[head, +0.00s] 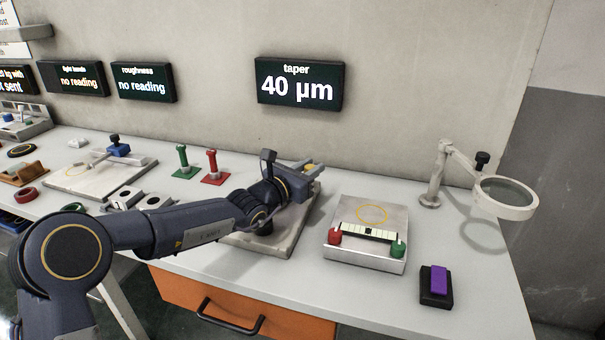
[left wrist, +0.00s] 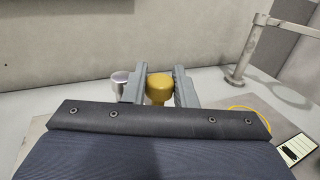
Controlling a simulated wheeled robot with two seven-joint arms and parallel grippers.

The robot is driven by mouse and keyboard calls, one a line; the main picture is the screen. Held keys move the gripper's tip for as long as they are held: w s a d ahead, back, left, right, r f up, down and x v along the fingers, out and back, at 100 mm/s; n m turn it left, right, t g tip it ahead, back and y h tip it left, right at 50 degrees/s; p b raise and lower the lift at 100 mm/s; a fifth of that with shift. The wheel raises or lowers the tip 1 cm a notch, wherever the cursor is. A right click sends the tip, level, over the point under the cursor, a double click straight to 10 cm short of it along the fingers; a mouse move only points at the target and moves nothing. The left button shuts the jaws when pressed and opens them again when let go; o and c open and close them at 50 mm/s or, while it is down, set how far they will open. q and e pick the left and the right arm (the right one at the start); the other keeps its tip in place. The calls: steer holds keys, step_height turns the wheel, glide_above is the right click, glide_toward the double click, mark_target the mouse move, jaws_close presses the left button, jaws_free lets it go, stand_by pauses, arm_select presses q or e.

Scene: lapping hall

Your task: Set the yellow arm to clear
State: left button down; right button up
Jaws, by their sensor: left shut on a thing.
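A yellow knob (left wrist: 159,90), seemingly part of the yellow arm, sits between the two fingers of my left gripper (left wrist: 160,88) in the left wrist view. My left gripper is shut on it. In the head view my left gripper (head: 314,170) is over the back of a grey plate (head: 286,242), and a little yellow (head: 308,167) shows at its fingers. My forearm and wrist hide most of the plate and the rest of the yellow arm. A silver post (left wrist: 122,79) stands left of the fingers. My right gripper is not in view.
Right of the plate is a metal block (head: 364,250) with red and green knobs and a scale. A magnifier (head: 507,196) and a purple switch (head: 438,284) stand farther right. Red (head: 213,167) and green (head: 184,161) posts stand left. A wall display (head: 298,85) reads taper 40 µm.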

arm_select(q)
steer(key=shift+d, duration=0.1)
steer(key=c, duration=1.2)
jaws_free()
steer(key=shift+s+a, duration=0.2)
steer(key=shift+a, duration=0.1)
steer(key=v, duration=0.7)
steer(key=shift+s, duration=0.1)
